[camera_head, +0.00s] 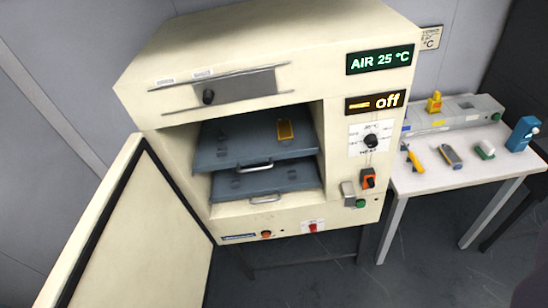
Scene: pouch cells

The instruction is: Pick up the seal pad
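I cannot tell for certain which thing is the seal pad. The small candidates lie on a white side table (432,182): a yellow-orange tool (414,160), a grey piece with an orange edge (451,155) and a white-and-green block (485,150). An orange-framed flat piece (285,130) lies on the upper dark tray (225,142) inside the cream oven. My gripper is not in view.
The oven (235,50) has its door (125,235) swung open at the left. A lower tray (235,184) sits below the upper one. A long grey unit (465,117) with a yellow piece (434,102) and a blue container (522,134) stand on the table. Floor ahead is partly clear.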

